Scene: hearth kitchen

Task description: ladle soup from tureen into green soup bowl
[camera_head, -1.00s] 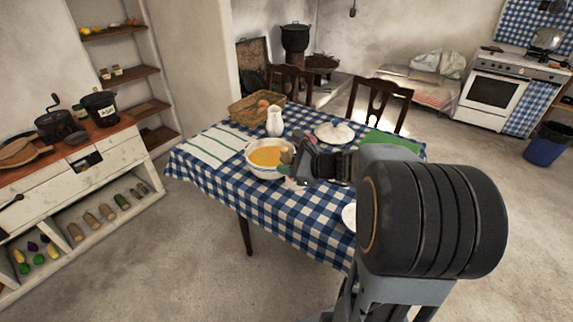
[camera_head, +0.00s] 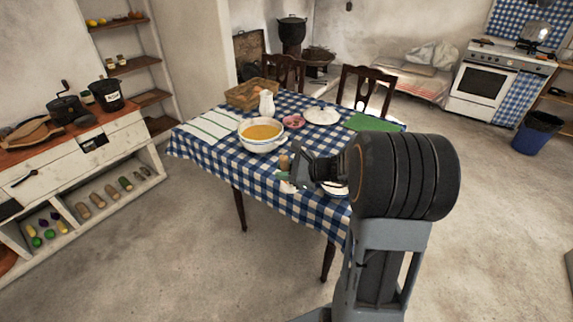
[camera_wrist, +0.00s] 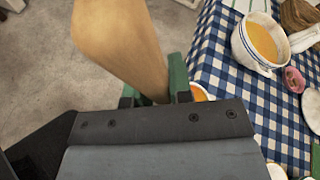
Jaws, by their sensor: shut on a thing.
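The white tureen (camera_head: 262,147) holds orange soup and stands on the checked table; it also shows at the upper right of the wrist view (camera_wrist: 240,46). My gripper (camera_head: 291,166) is shut on a tan wooden handle (camera_wrist: 118,42), taken as the ladle's, between its green fingertips. It is near the table's front edge, to the right of the tureen and nearer to me, apart from it. The ladle's lower end is hidden. Just past the fingers, the wrist view shows a patch of orange with a pale rim (camera_wrist: 198,93); I cannot tell whether it is the ladle or the soup bowl.
The blue checked table (camera_head: 222,150) also bears a white jug (camera_head: 266,103), a basket (camera_head: 247,95), a white lid (camera_head: 322,116), a pink item (camera_head: 293,122), a striped cloth (camera_head: 208,127) and a green mat (camera_head: 372,123). Two chairs stand behind. The floor in front is clear.

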